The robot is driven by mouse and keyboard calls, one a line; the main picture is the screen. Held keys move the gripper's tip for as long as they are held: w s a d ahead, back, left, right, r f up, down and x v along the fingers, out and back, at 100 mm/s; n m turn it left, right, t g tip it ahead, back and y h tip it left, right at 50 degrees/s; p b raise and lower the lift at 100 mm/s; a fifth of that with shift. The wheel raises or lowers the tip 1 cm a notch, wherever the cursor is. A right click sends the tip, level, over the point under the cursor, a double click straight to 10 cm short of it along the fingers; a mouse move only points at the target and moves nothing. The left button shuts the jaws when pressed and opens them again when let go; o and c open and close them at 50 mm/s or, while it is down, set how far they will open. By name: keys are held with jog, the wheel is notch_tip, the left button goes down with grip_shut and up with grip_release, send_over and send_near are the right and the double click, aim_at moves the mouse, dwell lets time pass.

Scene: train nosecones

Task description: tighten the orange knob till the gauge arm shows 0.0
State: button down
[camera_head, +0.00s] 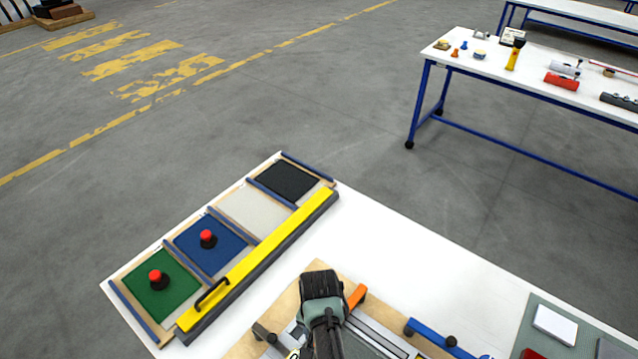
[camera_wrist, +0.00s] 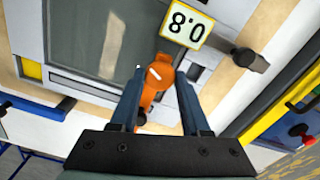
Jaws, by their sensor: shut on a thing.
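The orange knob (camera_wrist: 158,76) with a white line on top shows in the wrist view. My gripper (camera_wrist: 160,82) has one finger on each side of it and is shut on it. A yellow-edged plate (camera_wrist: 187,24) beside the knob carries black digits, upside down in this view, which look like 0.8. I cannot make out a separate gauge arm.
A yellow bar (camera_head: 270,250) with a black handle runs beside coloured panels, two with red-topped knobs (camera_head: 158,279) (camera_head: 207,238). The white tabletop (camera_head: 400,250) behind is clear.

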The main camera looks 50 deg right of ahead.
jog(key=m, duration=0.7)
jog(key=shift+p, duration=0.35)
jog(key=m, duration=0.4)
jog(key=shift+m, duration=1.6)
jog(key=shift+c, duration=1.8)
grip_release()
jog(key=shift+r, duration=0.1)
notch_tip(320, 180, up, 13)
jog(key=b, duration=0.1)
jog(key=shift+b, duration=0.35)
